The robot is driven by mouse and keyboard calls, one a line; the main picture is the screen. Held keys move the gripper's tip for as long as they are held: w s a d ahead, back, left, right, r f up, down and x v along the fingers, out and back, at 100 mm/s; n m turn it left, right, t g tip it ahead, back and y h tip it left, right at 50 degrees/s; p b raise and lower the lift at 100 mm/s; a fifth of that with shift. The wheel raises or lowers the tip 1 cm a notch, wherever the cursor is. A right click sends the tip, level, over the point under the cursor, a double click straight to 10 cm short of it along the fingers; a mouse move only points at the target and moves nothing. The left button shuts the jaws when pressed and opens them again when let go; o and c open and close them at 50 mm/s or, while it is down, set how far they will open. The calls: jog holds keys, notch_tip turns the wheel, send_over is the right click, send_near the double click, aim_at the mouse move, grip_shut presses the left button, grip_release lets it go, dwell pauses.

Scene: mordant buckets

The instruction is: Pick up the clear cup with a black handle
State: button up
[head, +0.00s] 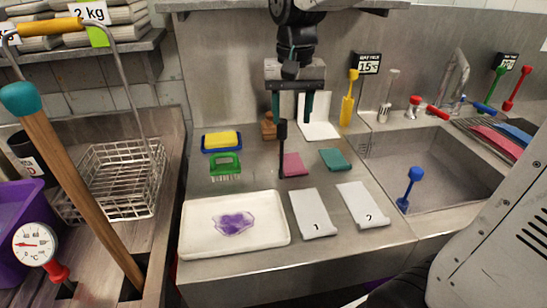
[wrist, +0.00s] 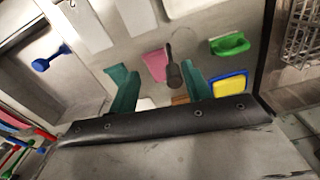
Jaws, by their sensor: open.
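The cup's black handle (head: 282,135) stands upright on the steel counter near the pink cloth, at the middle of the head view. In the wrist view the black handle (wrist: 174,75) points toward the camera, and a faint clear rim shows around its far end. The clear body is hardly visible in the head view. My gripper (head: 292,112) is open, with its teal fingers pointing down around the handle's top level. In the wrist view the handle appears between the fingers of my gripper (wrist: 160,88), nearer the right one. I cannot tell whether they touch.
A pink cloth (head: 294,165) and a teal cloth (head: 333,160) lie close by. A green brush (head: 225,164) and a yellow sponge (head: 221,140) are left. A white tray (head: 270,248) and two numbered cards (head: 314,214) lie in front. A sink (head: 440,165) is right.

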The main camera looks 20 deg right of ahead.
aim_at(282, 137)
jog(key=w, duration=0.2)
jog(key=w+f, duration=0.1)
jog(key=shift+w+a+m, duration=0.1)
jog(key=shift+a+m, duration=0.2)
jog(key=shift+a, duration=0.05)
jog(key=shift+w+f, duration=0.25)
notch_tip(282, 137, down, 7)
jog(key=shift+d+f, duration=0.1)
jog(key=shift+f, duration=0.1)
grip_shut()
